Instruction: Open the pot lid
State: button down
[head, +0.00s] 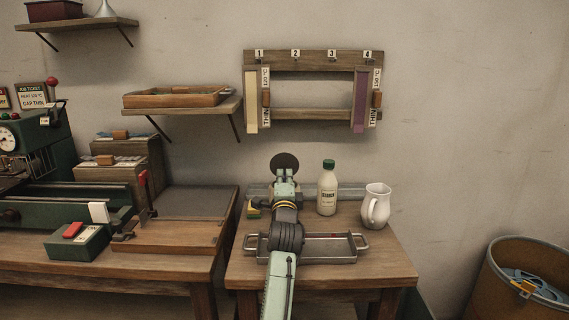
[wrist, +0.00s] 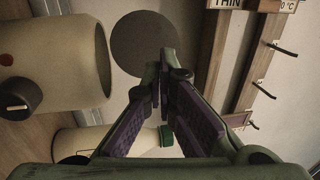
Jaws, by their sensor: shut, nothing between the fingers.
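The pot lid is a dark round disc (head: 285,160) standing up on edge just above my gripper in the head view. It also shows as a grey disc in the wrist view (wrist: 140,42). The cream pot (wrist: 78,50) lies to its left in the wrist view, its open rim beside the disc and a black knob low on its side. In the head view my arm hides the pot. My gripper (head: 285,174) is shut and empty, its fingertips (wrist: 160,68) close to the lid's edge; I cannot tell whether they touch it.
A green-capped bottle (head: 327,192) and a white jug (head: 376,207) stand right of my gripper. A metal tray (head: 335,259) lies in front, under my arm. A numbered wall rack (head: 313,115) hangs above. The table's front right corner (head: 390,268) is bare.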

aim_at(285, 158)
jog(key=shift+w+r+p, duration=0.2)
jog(key=shift+w, duration=0.8)
jog(key=shift+w+r+p, duration=0.15)
jog(key=shift+w+p, duration=0.1)
jog(key=shift+w, duration=0.75)
jog(key=shift+w+r+p, duration=0.2)
jog(key=shift+w, duration=0.8)
jog(key=shift+w+r+g+p, duration=0.15)
jog(key=shift+r+g+p, duration=0.25)
jog(key=shift+p, duration=0.55)
jog(key=shift+w+r+g+p, duration=0.3)
jog(key=shift+p, duration=0.85)
jog(key=shift+w+f, duration=0.1)
jog(key=shift+w, duration=0.55)
jog(key=shift+w+f, duration=0.1)
jog(key=shift+w, duration=0.25)
jog(key=shift+s+r, duration=0.15)
jog(key=shift+r, duration=0.05)
